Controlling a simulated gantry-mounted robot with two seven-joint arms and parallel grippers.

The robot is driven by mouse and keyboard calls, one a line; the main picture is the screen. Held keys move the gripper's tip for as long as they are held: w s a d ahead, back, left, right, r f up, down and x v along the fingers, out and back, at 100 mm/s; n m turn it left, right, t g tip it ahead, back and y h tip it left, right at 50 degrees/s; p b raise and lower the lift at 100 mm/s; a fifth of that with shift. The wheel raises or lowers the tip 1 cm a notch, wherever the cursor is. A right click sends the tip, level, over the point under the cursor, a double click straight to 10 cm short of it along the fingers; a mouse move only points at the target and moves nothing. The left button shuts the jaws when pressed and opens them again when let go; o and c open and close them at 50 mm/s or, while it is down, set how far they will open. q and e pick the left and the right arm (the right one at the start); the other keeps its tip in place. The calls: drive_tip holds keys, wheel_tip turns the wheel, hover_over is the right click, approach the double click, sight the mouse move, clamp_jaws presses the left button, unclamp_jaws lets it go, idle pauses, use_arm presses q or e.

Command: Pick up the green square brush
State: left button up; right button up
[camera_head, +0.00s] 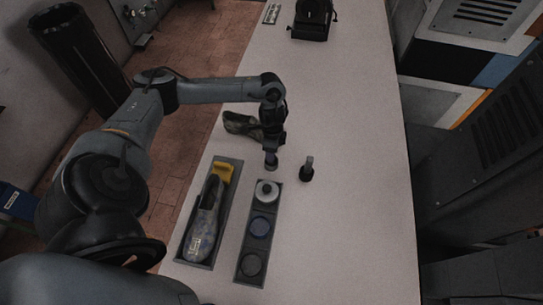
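I cannot make out a clearly green square brush. A small dark upright object (306,170) with a handle-like top stands alone on the table; its colour and shape are too small to tell if it is the brush. My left gripper (271,162) points down just left of this object, above the far end of the dark narrow tray. Its fingers are too small to tell whether they are open or shut, or whether they hold anything. My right gripper is not in view.
A dark green shoe (239,124) lies behind my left gripper. A grey tray (183,248) holds a blue-grey shoe (203,222) and a yellow piece (224,171). The narrow tray (243,277) holds three round items. A black device (311,20) stands far back. The table's right side is clear.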

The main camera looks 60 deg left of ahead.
use_arm(q)
drive_tip(key=shift+s+f, duration=0.15)
drive_tip(key=shift+f, duration=1.75)
